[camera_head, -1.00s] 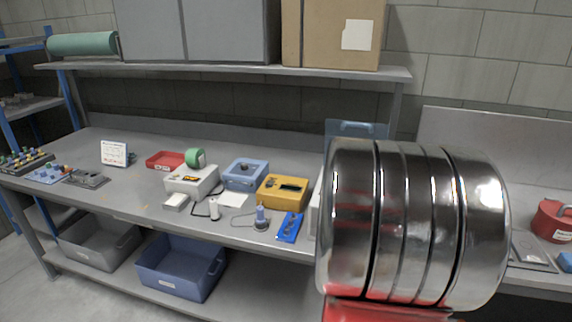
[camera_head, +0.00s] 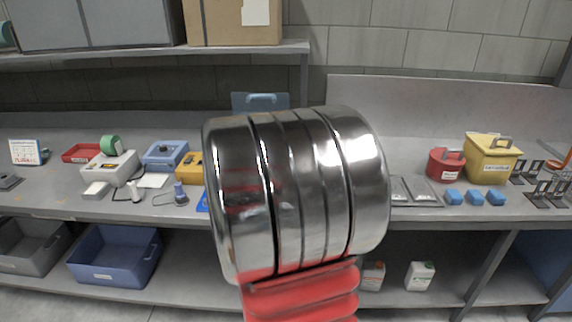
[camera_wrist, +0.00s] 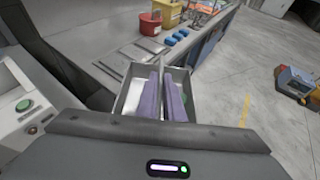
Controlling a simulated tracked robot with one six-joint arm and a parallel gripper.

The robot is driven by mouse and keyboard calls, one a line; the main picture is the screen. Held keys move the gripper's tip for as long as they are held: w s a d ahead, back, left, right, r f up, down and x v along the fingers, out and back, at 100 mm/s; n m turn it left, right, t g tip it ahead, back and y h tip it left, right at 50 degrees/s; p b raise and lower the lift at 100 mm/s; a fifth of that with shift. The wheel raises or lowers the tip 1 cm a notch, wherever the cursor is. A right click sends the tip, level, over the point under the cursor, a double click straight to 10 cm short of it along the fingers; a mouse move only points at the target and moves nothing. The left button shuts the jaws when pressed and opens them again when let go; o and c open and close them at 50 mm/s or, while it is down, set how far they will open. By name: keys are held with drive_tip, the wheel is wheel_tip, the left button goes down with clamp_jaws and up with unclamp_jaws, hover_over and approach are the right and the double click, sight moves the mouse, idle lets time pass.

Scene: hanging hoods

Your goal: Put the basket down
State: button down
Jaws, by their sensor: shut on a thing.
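The basket (camera_wrist: 126,97) shows in the wrist view as a grey open-topped box just beyond my wrist. My gripper (camera_wrist: 162,78) has two purple fingers closed on a thin upright piece across the middle of the basket. A small green thing (camera_wrist: 190,104) shows inside, partly hidden. The basket's underside is out of sight, so I cannot tell whether it touches anything. In the head view my arm hides both gripper and basket.
A grey bench holds a red container (camera_head: 446,164), a yellow box (camera_head: 492,160), several blue blocks (camera_head: 474,197) and flat grey plates (camera_head: 414,191). A blue bin (camera_head: 116,258) sits on the lower shelf. In the wrist view, open floor (camera_wrist: 260,75) lies to the right.

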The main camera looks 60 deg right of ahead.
drive_tip(key=w+a+f+n+t, duration=0.1)
drive_tip(key=w+a+n+t, duration=0.25)
drive_tip(key=w+a, duration=0.4)
drive_tip(key=w+a+f+n+t, duration=0.2)
drive_tip(key=w+a+n+t, duration=0.15)
drive_tip(key=w, duration=0.65)
drive_tip(key=w+a+f+n+t, duration=0.1)
drive_tip(key=w+a+n+t, duration=0.2)
drive_tip(key=w+a+t, duration=0.4)
drive_tip(key=w+a+f+n+t+y, duration=0.1)
drive_tip(key=w+a+f+n+y, duration=0.1)
drive_tip(key=a, duration=0.7)
drive_tip(key=w+a+f+n+t+y, duration=0.2)
drive_tip(key=w+a+f+n+y, duration=0.1)
drive_tip(key=a, duration=0.7)
drive_tip(key=w+a+f+n+t+y, duration=0.2)
drive_tip(key=w+a+f+n+y, duration=0.1)
drive_tip(key=a, duration=0.7)
drive_tip(key=shift+w+a+f+n, duration=0.2)
drive_tip(key=shift+w+f+n, duration=0.3)
drive_tip(key=shift+n, duration=0.6)
drive_tip(key=shift+w, duration=0.1)
